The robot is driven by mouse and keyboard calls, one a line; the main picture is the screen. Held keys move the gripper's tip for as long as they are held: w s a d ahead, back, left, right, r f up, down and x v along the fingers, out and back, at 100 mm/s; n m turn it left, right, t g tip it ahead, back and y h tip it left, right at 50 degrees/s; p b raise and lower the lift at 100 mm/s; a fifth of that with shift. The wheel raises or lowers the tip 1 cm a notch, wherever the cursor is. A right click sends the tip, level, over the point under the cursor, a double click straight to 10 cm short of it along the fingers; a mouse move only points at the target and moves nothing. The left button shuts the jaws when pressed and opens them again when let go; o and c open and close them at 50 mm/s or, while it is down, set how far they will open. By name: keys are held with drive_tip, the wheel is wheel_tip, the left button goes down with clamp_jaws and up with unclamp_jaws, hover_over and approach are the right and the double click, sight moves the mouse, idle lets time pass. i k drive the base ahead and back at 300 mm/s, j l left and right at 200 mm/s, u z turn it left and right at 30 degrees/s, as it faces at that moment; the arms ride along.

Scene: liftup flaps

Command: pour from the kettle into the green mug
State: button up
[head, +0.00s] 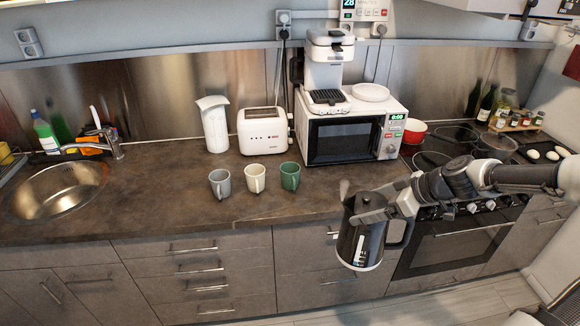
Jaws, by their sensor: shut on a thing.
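The green mug (290,176) stands upright on the dark counter, the right one of a row of three. A white mug (255,178) is beside it and a grey mug (220,184) is at the left. My gripper (378,208) is shut on the kettle (361,240), which is black with a pale base. The kettle hangs in front of the counter's front edge, to the right of and nearer than the green mug. It looks close to upright. Its spout side faces left and its handle is at the right. The inside of the kettle is hidden.
A toaster (263,131) and a white jug (213,124) stand behind the mugs. A microwave (352,133) with a coffee machine on top is behind and right of the green mug. A red pot (414,131) is near the hob. The counter (170,200) left of the mugs is clear.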

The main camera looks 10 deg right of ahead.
sight(290, 172)
drive_tip(key=i, duration=0.95)
